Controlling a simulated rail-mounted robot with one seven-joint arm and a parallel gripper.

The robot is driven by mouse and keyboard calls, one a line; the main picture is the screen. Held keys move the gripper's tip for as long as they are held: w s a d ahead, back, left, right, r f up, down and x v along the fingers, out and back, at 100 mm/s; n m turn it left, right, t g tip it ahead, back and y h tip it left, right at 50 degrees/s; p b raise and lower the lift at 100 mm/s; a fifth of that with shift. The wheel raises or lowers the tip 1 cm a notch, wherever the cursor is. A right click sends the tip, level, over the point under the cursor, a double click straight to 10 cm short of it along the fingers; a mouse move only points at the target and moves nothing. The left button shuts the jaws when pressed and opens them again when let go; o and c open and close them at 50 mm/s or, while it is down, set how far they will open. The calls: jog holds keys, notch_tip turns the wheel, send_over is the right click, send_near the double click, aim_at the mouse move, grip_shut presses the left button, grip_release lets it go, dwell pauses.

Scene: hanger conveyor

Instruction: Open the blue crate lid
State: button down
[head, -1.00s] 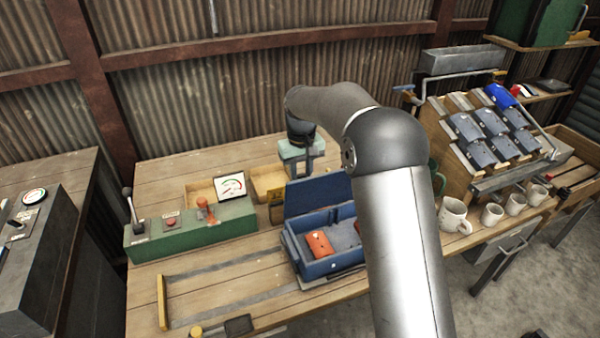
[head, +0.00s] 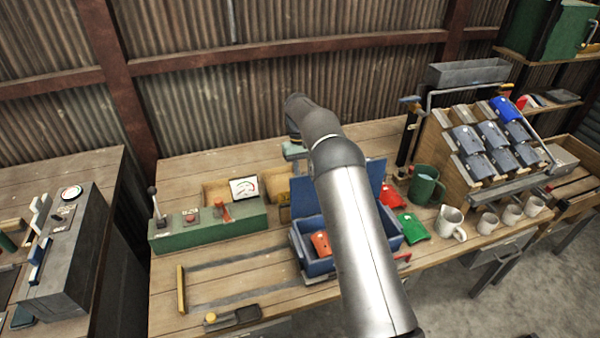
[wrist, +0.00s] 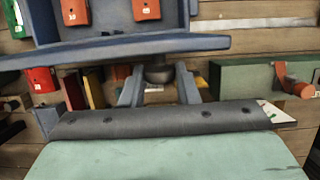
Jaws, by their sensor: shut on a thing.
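The blue crate (head: 318,266) stands on the wooden bench, partly hidden by my arm. Its lid (head: 375,173) stands up at the crate's back edge, and the crate is open. A red block (head: 321,243) shows inside. In the wrist view the lid (wrist: 110,50) is seen nearly edge-on as a blue band with a round knob (wrist: 158,73) on it. My gripper (wrist: 159,82) is behind the lid, with its fingers either side of this knob and shut on it. In the head view the fingertips are hidden.
A green console (head: 208,227) with levers stands left of the crate. The bench's front left is mostly clear.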

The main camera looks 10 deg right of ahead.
jog(key=c, duration=1.1)
grip_release()
jog(key=v, duration=0.7)
jog(key=shift+r, duration=0.3)
